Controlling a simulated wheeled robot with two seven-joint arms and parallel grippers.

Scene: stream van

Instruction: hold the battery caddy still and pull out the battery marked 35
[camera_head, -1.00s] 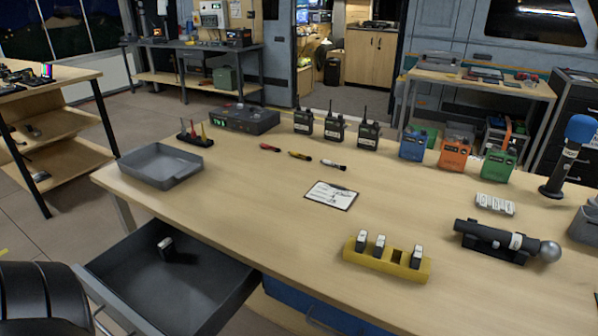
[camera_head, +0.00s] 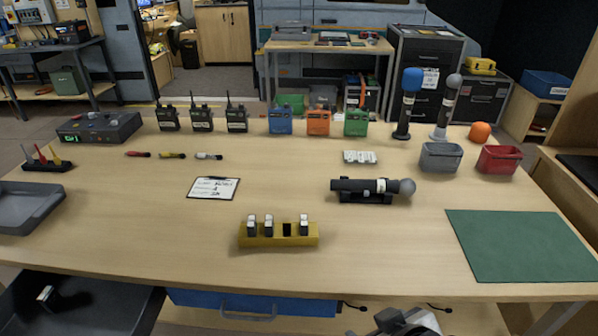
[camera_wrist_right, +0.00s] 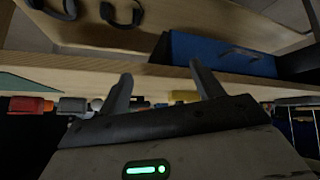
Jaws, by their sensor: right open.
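The yellow battery caddy (camera_head: 278,236) stands near the table's front edge. Three upright batteries sit in it: one at the left end (camera_head: 252,225), one beside it (camera_head: 268,225) and one at the right end (camera_head: 303,225). The slot left of the right-end battery is empty. Their markings are too small to read. My right gripper (camera_head: 395,321) is low in front of the table, right of the caddy and apart from it. In the right wrist view its two fingers (camera_wrist_right: 163,88) are spread and empty. My left gripper is not in view.
An open grey drawer at lower left holds a loose battery (camera_head: 45,294). A blue drawer (camera_head: 255,303) is under the table edge. A microphone on a stand (camera_head: 370,189) lies behind the caddy to the right. The tabletop around the caddy is clear. A green mat (camera_head: 520,246) lies at right.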

